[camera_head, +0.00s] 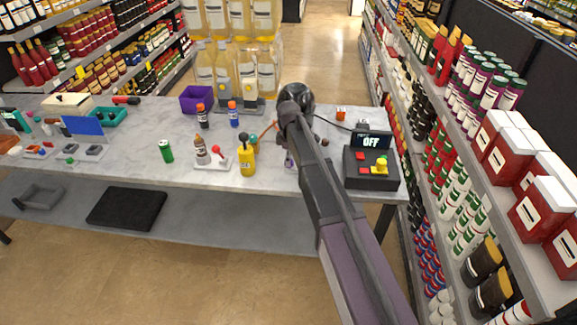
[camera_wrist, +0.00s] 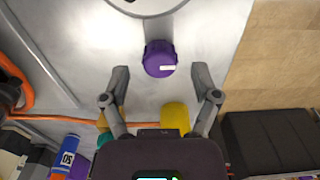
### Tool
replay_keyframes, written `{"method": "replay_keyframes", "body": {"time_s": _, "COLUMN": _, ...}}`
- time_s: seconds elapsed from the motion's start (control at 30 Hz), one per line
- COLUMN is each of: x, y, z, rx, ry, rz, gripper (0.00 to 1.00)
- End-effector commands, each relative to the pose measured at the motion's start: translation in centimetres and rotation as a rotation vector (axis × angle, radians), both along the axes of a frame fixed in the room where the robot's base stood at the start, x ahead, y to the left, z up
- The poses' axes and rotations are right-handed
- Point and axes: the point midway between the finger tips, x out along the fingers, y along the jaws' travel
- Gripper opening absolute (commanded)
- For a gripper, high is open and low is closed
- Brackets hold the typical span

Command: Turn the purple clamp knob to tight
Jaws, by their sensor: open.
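The purple clamp knob (camera_wrist: 160,55) shows in the wrist view as a short ribbed cylinder with a small white mark on its near side. It sits over the grey-white tabletop. My gripper (camera_wrist: 159,74) is open, with one finger to the left and one to the right of the knob's near side in the picture. Both fingertips are apart from the knob, and nothing is held. In the head view my arm covers the gripper and most of the area around the knob.
An orange hose (camera_wrist: 20,85) runs at left in the wrist view. A yellow bottle (camera_head: 247,162) stands left of my arm. A black box reading OFF (camera_head: 371,167) with a yellow-topped control stands to the right. Stocked shelves line the right side.

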Motion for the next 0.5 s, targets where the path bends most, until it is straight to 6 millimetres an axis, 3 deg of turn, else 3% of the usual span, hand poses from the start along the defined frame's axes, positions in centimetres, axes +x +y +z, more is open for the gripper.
{"method": "replay_keyframes", "body": {"time_s": 0.2, "x": 0.0, "y": 0.0, "z": -1.5, "rx": 0.000, "ry": 0.000, "rz": 0.000, "gripper": 0.79}}
{"method": "replay_keyframes", "body": {"time_s": 0.5, "x": 0.0, "y": 0.0, "z": -1.8, "rx": 0.000, "ry": 0.000, "rz": 0.000, "gripper": 0.79}}
